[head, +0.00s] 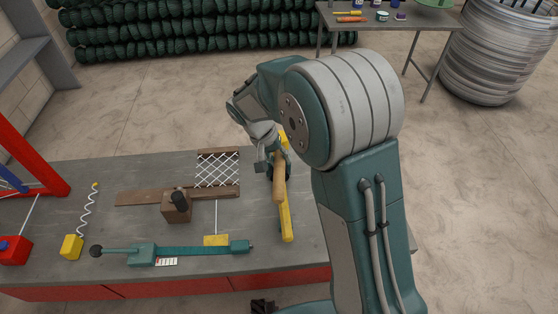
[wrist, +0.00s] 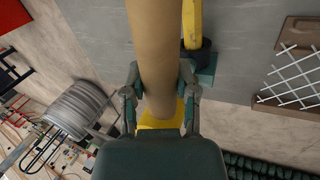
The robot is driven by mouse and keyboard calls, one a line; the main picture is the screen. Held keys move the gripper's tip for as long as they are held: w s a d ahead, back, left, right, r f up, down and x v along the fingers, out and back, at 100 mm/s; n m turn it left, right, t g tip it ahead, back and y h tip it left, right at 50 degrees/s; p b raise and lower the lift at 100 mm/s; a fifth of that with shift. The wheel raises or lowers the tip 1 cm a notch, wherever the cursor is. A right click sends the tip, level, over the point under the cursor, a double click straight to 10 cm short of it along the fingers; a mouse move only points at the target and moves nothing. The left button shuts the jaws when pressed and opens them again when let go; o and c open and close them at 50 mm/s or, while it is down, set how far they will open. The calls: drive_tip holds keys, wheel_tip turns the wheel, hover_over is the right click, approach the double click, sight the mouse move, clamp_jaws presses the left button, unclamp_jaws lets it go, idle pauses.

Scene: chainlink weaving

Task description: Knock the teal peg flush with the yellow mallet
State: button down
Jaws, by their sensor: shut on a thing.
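The yellow mallet has a thick tan wooden handle (head: 279,180), which fills the upper middle of the wrist view (wrist: 158,40). Its yellow head (wrist: 160,118) shows below the fingers in the wrist view. My gripper (wrist: 160,82) is shut on the handle, one finger on each side. In the head view my gripper (head: 272,165) is over the right part of the bench. A small teal piece (wrist: 206,72) with a dark round part sits by the end of a yellow bar (wrist: 192,20). I cannot tell whether it is the teal peg; the peg is not clearly made out.
The grey bench (head: 130,178) holds a mesh frame (head: 218,152), a wooden block with black knob (head: 176,208), a long teal tool (head: 190,251), a yellow block (head: 72,246) with a coiled wire and a red frame (head: 35,160). The yellow bar (head: 286,218) lies beside the handle.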

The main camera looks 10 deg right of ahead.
drive_tip(key=shift+r, duration=2)
drive_tip(key=shift+s, duration=0.1)
